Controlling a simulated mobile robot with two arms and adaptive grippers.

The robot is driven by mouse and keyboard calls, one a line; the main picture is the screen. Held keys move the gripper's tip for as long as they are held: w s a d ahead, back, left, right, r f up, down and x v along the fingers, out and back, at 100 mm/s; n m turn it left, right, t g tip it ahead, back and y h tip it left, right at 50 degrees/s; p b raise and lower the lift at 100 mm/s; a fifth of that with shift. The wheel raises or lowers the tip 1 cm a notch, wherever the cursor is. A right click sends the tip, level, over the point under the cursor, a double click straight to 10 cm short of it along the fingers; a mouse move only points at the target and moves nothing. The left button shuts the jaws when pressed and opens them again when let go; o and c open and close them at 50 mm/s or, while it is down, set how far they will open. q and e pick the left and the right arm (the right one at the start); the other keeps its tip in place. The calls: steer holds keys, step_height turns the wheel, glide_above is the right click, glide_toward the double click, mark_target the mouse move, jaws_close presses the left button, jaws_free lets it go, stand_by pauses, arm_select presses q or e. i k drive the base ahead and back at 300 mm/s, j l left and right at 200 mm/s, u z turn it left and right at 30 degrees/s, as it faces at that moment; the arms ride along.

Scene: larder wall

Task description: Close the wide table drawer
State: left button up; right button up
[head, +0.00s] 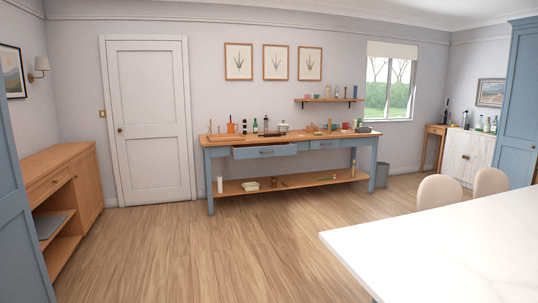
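The wide table drawer (265,153) is in the blue table with a wooden top (225,141), against the far wall in the head view. The drawer is on the left side of the table. It stands pulled out, with its blue front forward of the table's frame and a small handle at its middle. A narrower blue drawer (324,145) to its right looks shut. Neither of my grippers shows in the head view.
A white marble table (450,245) with two beige chairs (438,192) fills the lower right. A wooden sideboard (62,190) stands at the left, near a white door (149,120). Open wooden floor (210,250) lies before the blue table. A grey bin (382,175) stands at its right.

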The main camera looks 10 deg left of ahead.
mark_target(240, 151)
steer(key=i+j+u, duration=0.1)
steer(key=i+u, duration=0.2)
steer(key=i, duration=0.2)
steer(key=i+u, duration=0.25)
steer(key=i, duration=0.25)
steer(key=i+u, duration=0.3)
steer(key=i, duration=1.55)
steer(key=i+l+z, duration=0.1)
steer(key=i+z, duration=0.2)
steer(key=i, duration=0.35)
steer(key=i+z, duration=0.35)
steer(key=i, duration=0.25)
steer(key=i+j+z, duration=0.3)
steer(key=i, duration=0.3)
steer(key=i+l, duration=0.25)
steer(key=i, duration=0.4)
steer(key=i+l+z, duration=0.15)
steer(key=i, duration=0.5)
steer(key=i+l, duration=0.2)
steer(key=i, duration=0.45)
